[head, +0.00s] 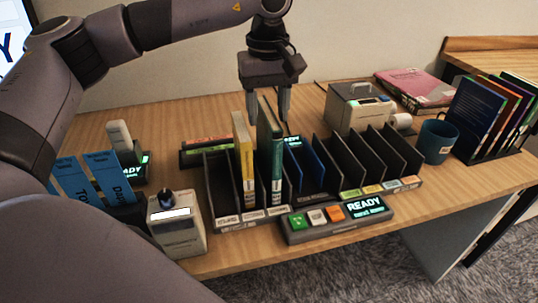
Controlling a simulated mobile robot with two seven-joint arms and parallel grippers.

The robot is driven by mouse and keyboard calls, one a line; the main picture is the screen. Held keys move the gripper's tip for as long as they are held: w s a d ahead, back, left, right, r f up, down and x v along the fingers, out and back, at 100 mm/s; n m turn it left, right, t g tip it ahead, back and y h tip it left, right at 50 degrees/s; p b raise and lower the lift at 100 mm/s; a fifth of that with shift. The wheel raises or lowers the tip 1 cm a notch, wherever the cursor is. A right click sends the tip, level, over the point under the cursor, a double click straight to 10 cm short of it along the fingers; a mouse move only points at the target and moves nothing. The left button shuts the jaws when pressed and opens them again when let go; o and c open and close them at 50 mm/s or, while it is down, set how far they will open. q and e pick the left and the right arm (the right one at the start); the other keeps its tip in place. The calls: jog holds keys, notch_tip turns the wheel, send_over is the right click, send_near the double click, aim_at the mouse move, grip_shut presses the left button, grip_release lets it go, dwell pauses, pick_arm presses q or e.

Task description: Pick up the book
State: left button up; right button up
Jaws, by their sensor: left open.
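A tall dark green book (270,152) stands upright in a slot of the black sorter rack (345,155), with a pale label low on its spine. A yellow book (243,158) stands upright just to its left. My left gripper (267,112) points down from above, open, with its fingers at the height of the green book's top. In this view the green book's top lies between the two fingers. I cannot tell whether they touch it. A blue book (313,158) sits lower in a slot to the right. My right gripper is not in view.
A control panel (338,218) with coloured buttons and a "READY" screen stands in front of the rack. A label printer (357,108), a blue mug (437,141), a pink book (415,88) and an upright row of books (472,117) are right. A grey device (177,224) is left.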

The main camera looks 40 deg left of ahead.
aim_at(268, 153)
pick_arm(q)
notch_tip(268, 153, down, 5)
jog(key=shift+w+a+f, duration=0.1)
jog(key=shift+w, duration=0.05)
grip_shut()
